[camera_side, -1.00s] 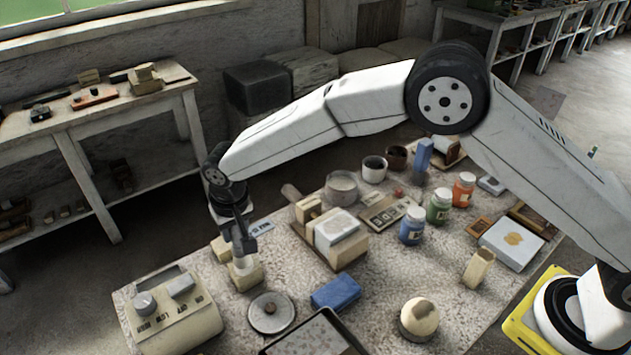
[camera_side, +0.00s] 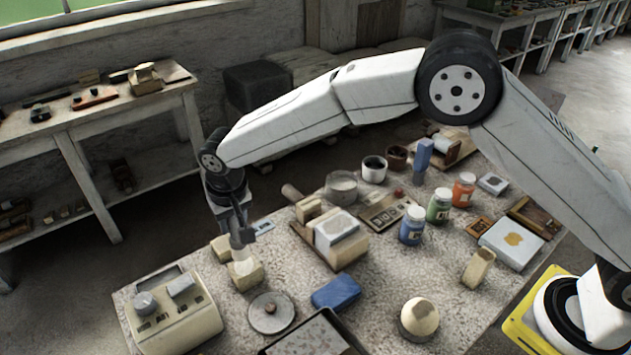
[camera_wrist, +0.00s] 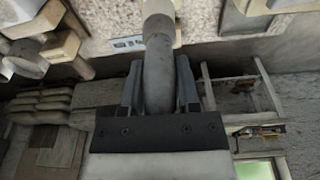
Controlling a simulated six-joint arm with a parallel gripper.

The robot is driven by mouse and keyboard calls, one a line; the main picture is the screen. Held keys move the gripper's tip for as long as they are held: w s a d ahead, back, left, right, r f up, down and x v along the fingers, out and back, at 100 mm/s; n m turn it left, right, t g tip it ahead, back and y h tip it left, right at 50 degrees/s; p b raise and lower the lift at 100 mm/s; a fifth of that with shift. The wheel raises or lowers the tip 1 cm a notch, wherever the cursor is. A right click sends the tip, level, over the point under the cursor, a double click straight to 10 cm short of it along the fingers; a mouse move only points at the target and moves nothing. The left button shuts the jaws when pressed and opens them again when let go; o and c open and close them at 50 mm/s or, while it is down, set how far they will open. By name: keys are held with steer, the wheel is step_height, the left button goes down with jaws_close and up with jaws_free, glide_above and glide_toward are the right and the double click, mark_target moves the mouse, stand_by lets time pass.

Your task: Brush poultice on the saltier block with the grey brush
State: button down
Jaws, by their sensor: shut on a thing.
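My gripper (camera_side: 241,238) is shut on a thick pale grey handle, which I take for the grey brush (camera_side: 243,257). In the wrist view the brush (camera_wrist: 158,65) stands between the two jaws. Its lower end is over a cream block (camera_side: 248,277) at the left of the table; I cannot tell whether it touches the block. A second pale block (camera_side: 222,246) lies just behind. A cream meter (camera_side: 178,322) with a knob stands in front of them, its markings too blurred to read. Which block is saltier does not show.
A round grey lid (camera_side: 271,315), a blue block (camera_side: 336,292) and a dark-rimmed tray (camera_side: 315,338) lie to the right of the gripper.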

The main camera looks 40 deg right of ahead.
steer(key=shift+r, duration=2)
steer(key=shift+d, duration=0.1)
